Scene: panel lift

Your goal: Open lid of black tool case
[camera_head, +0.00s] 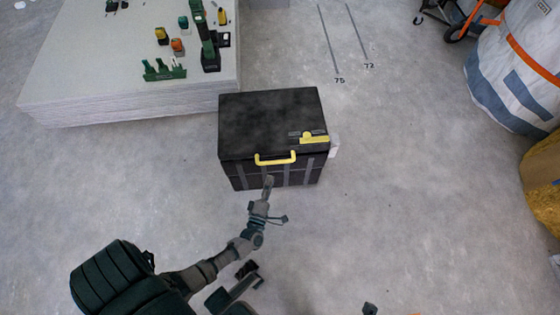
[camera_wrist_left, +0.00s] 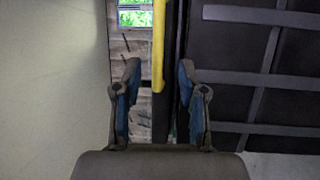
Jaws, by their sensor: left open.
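The black tool case (camera_head: 265,118) stands on the floor in the head view, its lid down. A yellow handle (camera_head: 275,160) is on its front upper edge, and a yellow latch-like piece (camera_head: 314,140) sits near the right front corner. My left gripper (camera_head: 268,182) is at the case front, just below the handle. In the left wrist view the gripper (camera_wrist_left: 158,75) is open, and the yellow handle (camera_wrist_left: 158,45) shows between its fingers; contact cannot be told. The ribbed dark case front (camera_wrist_left: 290,85) fills the right of that view. My right gripper is not in view.
A stack of pale panels (camera_head: 90,65) with several green and yellow tools on it stands behind left. A white bulk bag (camera_head: 515,75) and a yellowish sack (camera_head: 543,185) are at the right edge. The floor right of the case is clear.

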